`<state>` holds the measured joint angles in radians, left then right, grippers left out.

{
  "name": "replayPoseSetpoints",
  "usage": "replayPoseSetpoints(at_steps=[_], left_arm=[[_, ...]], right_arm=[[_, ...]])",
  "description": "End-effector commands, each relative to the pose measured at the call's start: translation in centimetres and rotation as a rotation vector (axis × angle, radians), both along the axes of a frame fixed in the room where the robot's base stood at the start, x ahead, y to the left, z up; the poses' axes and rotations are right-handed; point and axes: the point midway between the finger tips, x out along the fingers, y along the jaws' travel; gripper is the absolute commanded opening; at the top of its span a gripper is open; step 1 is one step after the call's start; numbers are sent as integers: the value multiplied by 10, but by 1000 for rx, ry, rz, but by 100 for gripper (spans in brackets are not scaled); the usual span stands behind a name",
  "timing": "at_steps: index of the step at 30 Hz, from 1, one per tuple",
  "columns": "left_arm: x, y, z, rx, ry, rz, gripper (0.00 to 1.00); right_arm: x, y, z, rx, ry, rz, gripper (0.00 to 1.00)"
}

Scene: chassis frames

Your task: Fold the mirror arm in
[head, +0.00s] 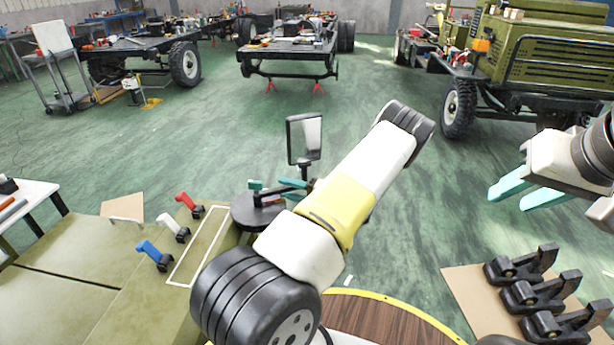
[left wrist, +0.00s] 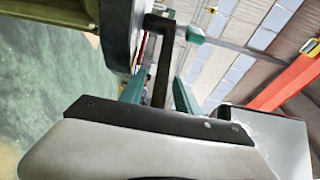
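The mirror (head: 304,138) has a black frame and stands upright on a short stem. Its dark mirror arm (head: 268,200) runs over a round black base (head: 243,215) at the corner of the green panel; a small teal piece shows there. My left gripper (head: 294,184) is mostly hidden behind my own white and yellow arm; teal finger shows beside the mirror arm. In the left wrist view its two fingers (left wrist: 158,96) stand on either side of a dark bar (left wrist: 162,68), apparently with gaps, so open around it. My right gripper (head: 508,198) is open and empty at the right.
Red (head: 187,202), white (head: 174,228) and blue (head: 153,253) levers stand on the green panel (head: 85,260). Black brackets (head: 530,290) lie on cardboard at lower right. A round wooden top (head: 375,322) is at the bottom. Green floor beyond the mirror is clear.

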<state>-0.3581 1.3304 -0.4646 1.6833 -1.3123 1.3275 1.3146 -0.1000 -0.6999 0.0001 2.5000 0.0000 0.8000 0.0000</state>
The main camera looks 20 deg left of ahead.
Motion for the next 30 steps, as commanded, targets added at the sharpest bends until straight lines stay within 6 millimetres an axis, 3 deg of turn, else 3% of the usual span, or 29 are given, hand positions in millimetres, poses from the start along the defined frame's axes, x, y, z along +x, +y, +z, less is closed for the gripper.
replayPoseSetpoints(at_steps=[4,10,30], left_arm=[[0,0,0,0,0,0,38],[0,0,0,0,0,1,1],[0,0,0,-1,0,1,0]], right_arm=[[0,0,0,0,0,0,36],[0,0,0,0,0,0,36],[0,0,0,0,0,0,36]])
